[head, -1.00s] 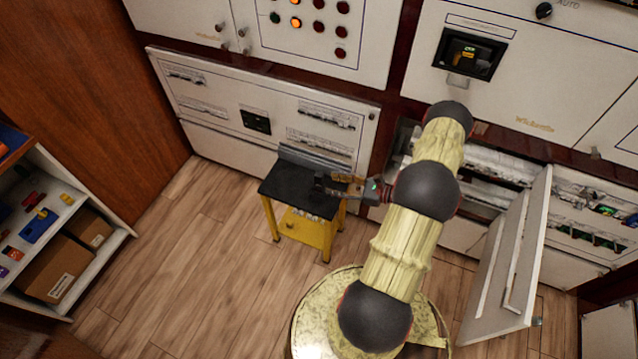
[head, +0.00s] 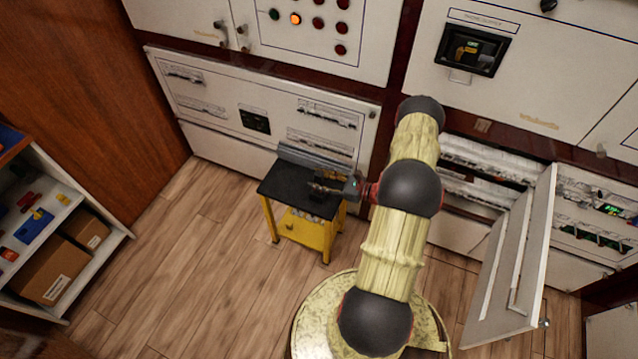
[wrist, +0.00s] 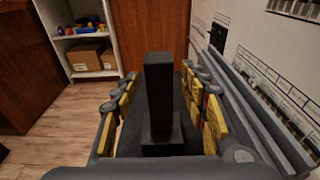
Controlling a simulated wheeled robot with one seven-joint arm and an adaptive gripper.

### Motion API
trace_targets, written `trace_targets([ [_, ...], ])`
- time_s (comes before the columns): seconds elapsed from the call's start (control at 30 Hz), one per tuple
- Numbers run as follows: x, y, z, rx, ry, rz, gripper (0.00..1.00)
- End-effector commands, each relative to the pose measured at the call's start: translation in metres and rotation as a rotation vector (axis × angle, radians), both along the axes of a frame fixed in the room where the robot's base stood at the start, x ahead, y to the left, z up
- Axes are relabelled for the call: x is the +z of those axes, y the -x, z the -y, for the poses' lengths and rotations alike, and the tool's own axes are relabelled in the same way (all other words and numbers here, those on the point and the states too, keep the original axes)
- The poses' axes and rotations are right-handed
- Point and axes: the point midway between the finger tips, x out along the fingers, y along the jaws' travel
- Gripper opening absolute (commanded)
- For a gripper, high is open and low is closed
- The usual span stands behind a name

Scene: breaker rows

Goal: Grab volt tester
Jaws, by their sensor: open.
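A black upright block (wrist: 158,95) on a wider base stands in the middle of the wrist view; it looks like the volt tester, though no markings show. It stands over the black top of a yellow cart (head: 283,186). My gripper (wrist: 160,108) is open, with its yellow-padded fingers on the left and right of the block. Gaps show between the block and both fingers. In the head view my gripper (head: 325,187) is low over the cart top, and the block is hard to make out there.
A grey raised edge (head: 315,158) runs along the cart's back, close to the cabinet front. An open cabinet door (head: 515,255) juts out at right. A shelf unit (head: 95,275) with boxes stands at left. The wooden floor between is clear.

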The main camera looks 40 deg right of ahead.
Motion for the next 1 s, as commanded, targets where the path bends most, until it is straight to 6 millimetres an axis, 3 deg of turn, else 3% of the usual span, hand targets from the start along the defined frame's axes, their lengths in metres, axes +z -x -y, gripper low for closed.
trace_targets([
  [0.8,0.0000,0.0003,0.0001,0.000,0.000,0.000,0.01],
  [1.0,0.0002,0.0004,0.0001,0.000,0.000,0.000,0.00],
])
